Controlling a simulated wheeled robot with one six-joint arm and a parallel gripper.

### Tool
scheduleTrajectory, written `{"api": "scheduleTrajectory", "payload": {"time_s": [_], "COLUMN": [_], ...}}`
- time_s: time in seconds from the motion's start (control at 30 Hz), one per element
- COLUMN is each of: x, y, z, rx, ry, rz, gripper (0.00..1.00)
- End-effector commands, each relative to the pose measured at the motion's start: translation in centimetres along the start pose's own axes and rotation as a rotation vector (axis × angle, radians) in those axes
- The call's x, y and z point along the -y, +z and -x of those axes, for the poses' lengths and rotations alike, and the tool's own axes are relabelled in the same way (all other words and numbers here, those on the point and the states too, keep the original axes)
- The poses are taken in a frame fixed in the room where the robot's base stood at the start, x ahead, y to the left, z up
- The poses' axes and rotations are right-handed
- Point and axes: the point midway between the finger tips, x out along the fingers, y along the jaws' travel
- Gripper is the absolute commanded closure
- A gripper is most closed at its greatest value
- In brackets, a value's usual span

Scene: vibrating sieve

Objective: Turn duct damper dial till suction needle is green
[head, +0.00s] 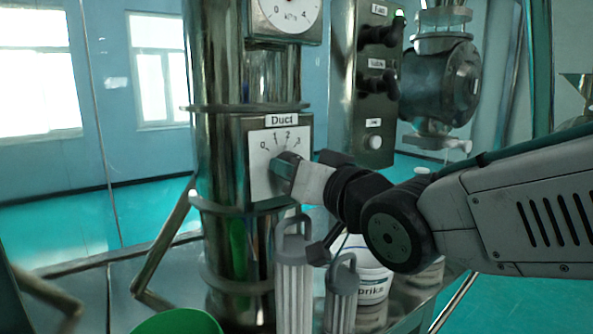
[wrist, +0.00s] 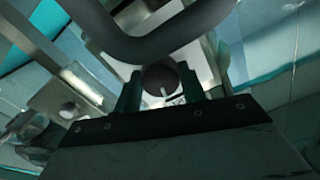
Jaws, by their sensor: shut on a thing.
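The duct damper dial sits on a white plate (head: 262,145) marked 0 to 3 under a "Duct" label (head: 282,120), on the metal column. My gripper (head: 287,172) is at the dial from the right and shut on its knob. In the wrist view the dark round knob (wrist: 161,78), with a pale pointer mark, lies between the two fingers of my gripper (wrist: 160,92). The suction gauge (head: 287,12) is cut off at the top of the head view; its dial shows 0, 4 and kPa. Its needle and any green band cannot be made out.
A switch box (head: 365,90) with black knobs and a pale button stands right of the column, beside a round grey housing (head: 445,85). Grey ribbed filter cartridges (head: 293,285), a white bucket (head: 375,275) and a green bowl (head: 178,322) stand below.

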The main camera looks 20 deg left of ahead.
Motion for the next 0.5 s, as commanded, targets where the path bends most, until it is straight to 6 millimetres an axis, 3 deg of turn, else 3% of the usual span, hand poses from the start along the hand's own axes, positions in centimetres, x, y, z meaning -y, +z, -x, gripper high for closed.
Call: {"api": "scheduleTrajectory", "payload": {"time_s": [0.5], "x": [-0.02], "y": [0.07], "z": [0.02], "rx": [0.002], "ry": [0.001], "rz": [-0.044], "gripper": [0.82]}}
